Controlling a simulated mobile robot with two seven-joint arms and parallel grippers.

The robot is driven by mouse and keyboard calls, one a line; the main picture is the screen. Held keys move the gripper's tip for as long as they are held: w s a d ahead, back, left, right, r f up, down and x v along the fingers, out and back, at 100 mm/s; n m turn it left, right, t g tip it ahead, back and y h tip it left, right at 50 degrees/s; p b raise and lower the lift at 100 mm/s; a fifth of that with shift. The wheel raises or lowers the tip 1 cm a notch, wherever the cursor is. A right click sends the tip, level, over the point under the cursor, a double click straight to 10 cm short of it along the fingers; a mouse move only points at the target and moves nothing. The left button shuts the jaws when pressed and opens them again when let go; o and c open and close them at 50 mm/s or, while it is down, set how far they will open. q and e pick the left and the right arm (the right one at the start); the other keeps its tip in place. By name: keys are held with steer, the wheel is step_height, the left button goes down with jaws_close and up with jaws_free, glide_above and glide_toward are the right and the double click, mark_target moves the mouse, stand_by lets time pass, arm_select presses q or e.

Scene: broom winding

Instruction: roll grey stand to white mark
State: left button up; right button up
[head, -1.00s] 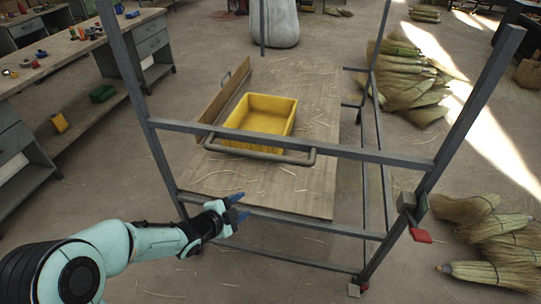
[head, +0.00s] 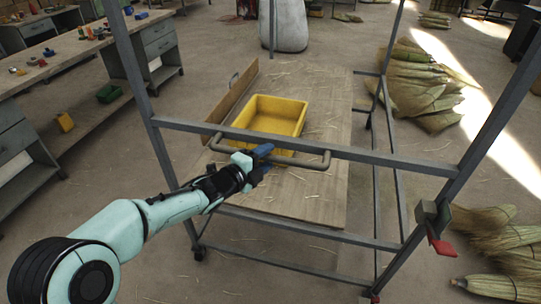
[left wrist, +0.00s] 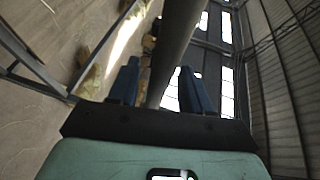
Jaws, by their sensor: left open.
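The grey stand (head: 405,163) is a tall metal frame on casters, with upright posts, cross bars and a wooden shelf board (head: 315,198). A grey tubular handle (head: 312,164) juts from its near side. My left gripper (head: 266,159) is open at this handle, near its left half. In the left wrist view, a dark bar (left wrist: 178,45) runs between the two blue fingers (left wrist: 158,88), with no clear grip on it. I cannot make out a white mark on the floor. My right gripper is not in view.
A yellow bin (head: 270,113) sits on the shelf board. A workbench (head: 55,60) with drawers stands at left. Broom heads (head: 410,85) lie at right, and more (head: 495,235) lie near the stand's right post. A red pedal-like part (head: 440,246) sticks out there.

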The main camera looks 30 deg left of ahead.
arm_select(q)
steer(key=shift+x, duration=1.3)
jaws_close()
steer(key=shift+s+f, duration=0.1)
